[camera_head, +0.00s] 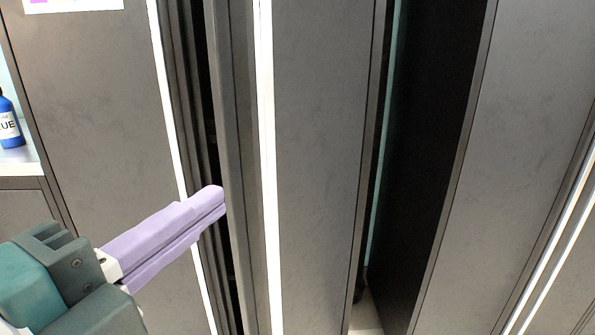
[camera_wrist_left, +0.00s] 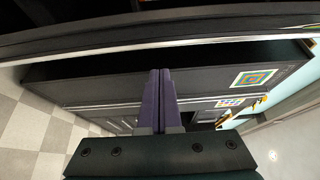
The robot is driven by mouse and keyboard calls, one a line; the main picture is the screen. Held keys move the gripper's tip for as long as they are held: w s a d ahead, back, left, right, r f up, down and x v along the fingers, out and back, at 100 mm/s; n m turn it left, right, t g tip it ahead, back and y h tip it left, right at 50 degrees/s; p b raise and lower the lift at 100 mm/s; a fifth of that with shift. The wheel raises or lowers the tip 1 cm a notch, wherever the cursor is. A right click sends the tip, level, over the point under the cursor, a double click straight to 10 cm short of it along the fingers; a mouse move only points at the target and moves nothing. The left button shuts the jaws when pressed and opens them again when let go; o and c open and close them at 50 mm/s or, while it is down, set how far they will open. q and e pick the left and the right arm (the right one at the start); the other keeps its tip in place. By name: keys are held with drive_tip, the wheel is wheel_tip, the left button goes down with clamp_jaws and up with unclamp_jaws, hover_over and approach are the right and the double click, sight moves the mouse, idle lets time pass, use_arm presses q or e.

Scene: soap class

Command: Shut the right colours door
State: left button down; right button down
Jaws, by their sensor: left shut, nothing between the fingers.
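Tall grey door panels fill the head view. A middle grey door (camera_head: 318,150) with a white vertical strip stands ajar, with a dark gap along its left edge. I cannot tell for sure which panel is the right colours door. My left gripper (camera_head: 218,200) has lilac fingers shut together and empty. Its tips are at the left edge of the middle door; contact is unclear. In the left wrist view the shut fingers (camera_wrist_left: 158,80) point at dark cabinet fronts, one bearing a colourful square label (camera_wrist_left: 253,77). My right gripper is out of view.
A dark opening (camera_head: 430,150) lies between the middle door and another grey panel (camera_head: 535,130) at the right. A blue bottle (camera_head: 9,122) stands on a white shelf at far left. Checkered floor (camera_wrist_left: 35,125) is clear in the wrist view.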

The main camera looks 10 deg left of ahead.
sight(228, 160)
use_arm(q)
drive_tip(key=w, duration=0.3)
drive_tip(key=w+a, duration=0.1)
drive_tip(key=w, duration=0.5)
drive_tip(key=shift+w+a+p, duration=0.25)
drive_tip(key=shift+w+p, duration=0.05)
drive_tip(key=shift+w, duration=0.1)
drive_tip(key=shift+w+a, duration=0.15)
drive_tip(key=shift+a, duration=0.15)
